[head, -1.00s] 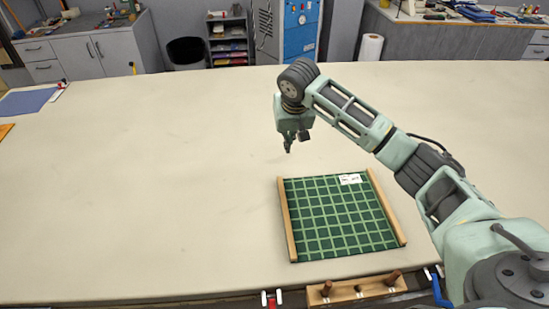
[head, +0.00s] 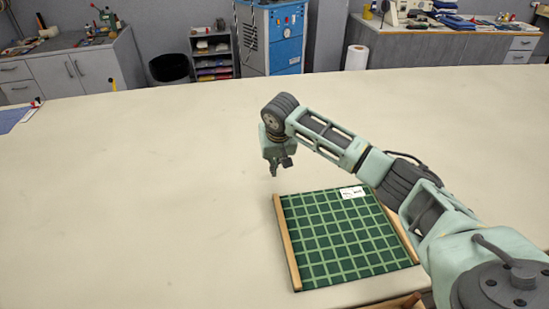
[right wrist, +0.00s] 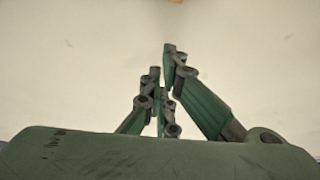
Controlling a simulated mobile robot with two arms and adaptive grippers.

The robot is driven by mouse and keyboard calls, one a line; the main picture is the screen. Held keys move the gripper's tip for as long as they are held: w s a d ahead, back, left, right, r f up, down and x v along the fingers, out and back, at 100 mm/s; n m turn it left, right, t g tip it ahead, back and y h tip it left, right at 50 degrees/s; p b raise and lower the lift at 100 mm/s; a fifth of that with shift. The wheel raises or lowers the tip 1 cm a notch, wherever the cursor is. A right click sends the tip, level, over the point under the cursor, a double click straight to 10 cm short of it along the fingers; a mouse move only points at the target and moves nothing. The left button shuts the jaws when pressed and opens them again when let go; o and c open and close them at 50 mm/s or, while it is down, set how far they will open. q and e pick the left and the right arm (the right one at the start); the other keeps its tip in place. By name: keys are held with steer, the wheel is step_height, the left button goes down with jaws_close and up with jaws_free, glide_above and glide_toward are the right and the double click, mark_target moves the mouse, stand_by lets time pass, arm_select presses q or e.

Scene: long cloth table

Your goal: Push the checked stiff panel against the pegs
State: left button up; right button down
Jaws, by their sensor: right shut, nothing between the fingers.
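The checked panel (head: 345,235) is green with pale lines and has a white label near its far right corner. It lies flat on the table with wooden strips along its left and right sides. My right gripper (head: 273,172) is shut and empty, pointing down just beyond the panel's far left corner. Its closed fingers (right wrist: 170,75) show over bare cloth in the right wrist view. The wooden peg block (head: 400,303) barely shows at the bottom edge; most of it and its pegs are out of view. My left gripper is not in view.
The cream cloth table (head: 130,200) is clear to the left of and beyond the panel. A blue cloth (head: 14,117) lies at the far left. Cabinets, shelves and a paper roll (head: 356,57) stand behind the table.

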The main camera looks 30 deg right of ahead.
steer(key=x, duration=0.5)
steer(key=shift+w+p, duration=0.15)
steer(key=shift+p, duration=0.15)
steer(key=shift+f+p, duration=0.15)
steer(key=shift+p, duration=0.2)
steer(key=s+p, duration=0.1)
steer(key=s+a, duration=0.1)
steer(key=s, duration=0.1)
steer(key=shift+s+p, duration=0.3)
steer(key=shift+p, duration=0.05)
steer(key=shift+s+a+f, duration=0.1)
steer(key=shift+a, duration=0.05)
